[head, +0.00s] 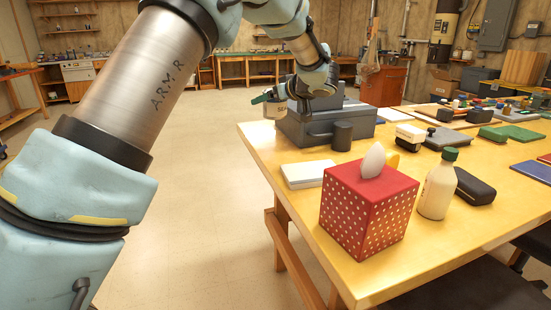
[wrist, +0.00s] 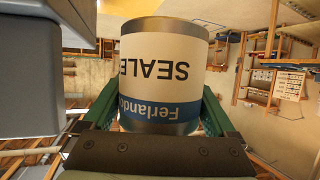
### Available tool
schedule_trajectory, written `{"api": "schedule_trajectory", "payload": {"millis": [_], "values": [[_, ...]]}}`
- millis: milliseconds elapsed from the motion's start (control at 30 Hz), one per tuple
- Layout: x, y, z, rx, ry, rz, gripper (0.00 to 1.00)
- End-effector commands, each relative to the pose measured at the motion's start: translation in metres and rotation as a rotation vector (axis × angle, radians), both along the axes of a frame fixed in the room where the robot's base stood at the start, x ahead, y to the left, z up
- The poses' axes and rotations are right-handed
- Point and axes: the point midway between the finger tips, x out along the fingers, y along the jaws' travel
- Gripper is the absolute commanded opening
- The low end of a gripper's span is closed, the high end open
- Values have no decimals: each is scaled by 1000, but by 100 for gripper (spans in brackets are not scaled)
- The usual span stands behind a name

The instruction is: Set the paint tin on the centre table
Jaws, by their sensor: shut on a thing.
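The paint tin (wrist: 165,60) is a metal can with a cream and blue label, printed upside down in the wrist view. My gripper (wrist: 160,115) is shut on it, with a green finger on each side. In the head view the tin (head: 274,111) is small and partly hidden by my gripper (head: 268,98). It hangs at the left of a grey boxy machine, near the yellow wooden table's (head: 463,230) far left edge. I cannot tell whether the tin is over the tabletop or beyond its edge.
The grey machine (head: 305,128) stands close to the tin. Open floor (head: 210,200) lies left of the table.

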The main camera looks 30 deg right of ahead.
Motion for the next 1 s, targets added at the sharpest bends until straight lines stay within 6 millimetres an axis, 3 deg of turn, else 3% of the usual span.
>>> {"api": "schedule_trajectory", "payload": {"millis": [167,400,900,1000], "values": [[0,0,-18,0,-1,0,11],[0,0,-60,4,0,-1,11],[0,0,-110,1,-1,-1,11],[0,0,-111,-1,-1,-1,11]]}}
